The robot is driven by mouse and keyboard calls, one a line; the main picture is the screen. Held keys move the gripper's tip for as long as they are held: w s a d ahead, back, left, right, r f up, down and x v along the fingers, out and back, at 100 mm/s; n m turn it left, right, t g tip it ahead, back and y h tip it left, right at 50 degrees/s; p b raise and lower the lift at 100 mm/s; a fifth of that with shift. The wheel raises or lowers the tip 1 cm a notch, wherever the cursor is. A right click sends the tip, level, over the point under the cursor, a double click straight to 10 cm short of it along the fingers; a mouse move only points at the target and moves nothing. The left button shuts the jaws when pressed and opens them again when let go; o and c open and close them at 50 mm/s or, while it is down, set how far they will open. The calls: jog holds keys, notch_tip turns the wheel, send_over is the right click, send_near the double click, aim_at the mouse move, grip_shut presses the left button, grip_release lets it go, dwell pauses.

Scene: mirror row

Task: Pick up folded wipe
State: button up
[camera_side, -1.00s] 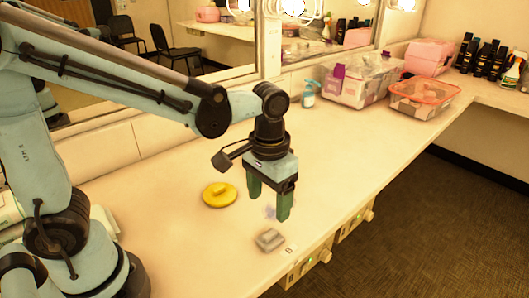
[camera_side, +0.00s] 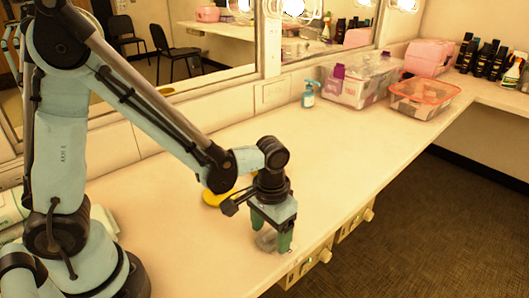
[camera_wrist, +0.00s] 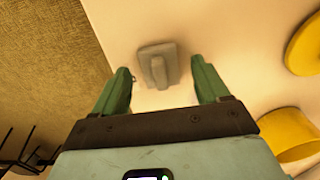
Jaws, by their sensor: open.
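The folded wipe, a small grey block-like bundle with a raised ridge, lies on the pale counter near its front edge. In the wrist view the wipe (camera_wrist: 168,52) is just beyond and between my fingertips. In the side view the wipe (camera_side: 265,241) is partly hidden behind my fingers. My gripper (camera_side: 271,238) points down over it with green fingers apart. In the wrist view my gripper (camera_wrist: 160,72) is open, with nothing held; I cannot tell whether a finger touches the wipe.
A blue bottle (camera_side: 308,97), a clear bin (camera_side: 358,88) and an orange-rimmed container (camera_side: 425,92) stand farther back. The counter between is clear. A mirror lines the wall.

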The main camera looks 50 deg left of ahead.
aim_at(270, 241)
jog(key=shift+f, duration=0.2)
jog(key=c, duration=1.2)
jog(key=shift+r, duration=0.15)
jog(key=shift+r, duration=0.4)
jog(key=r, duration=0.3)
jog(key=shift+s+d+r, duration=0.3)
jog(key=shift+s, duration=0.05)
jog(key=s+d+r, duration=0.4)
jog(key=s, duration=0.1)
jog(key=s+d+r, duration=0.2)
jog(key=s+d, duration=0.1)
jog(key=shift+d+r, duration=0.1)
jog(key=shift+r, duration=0.05)
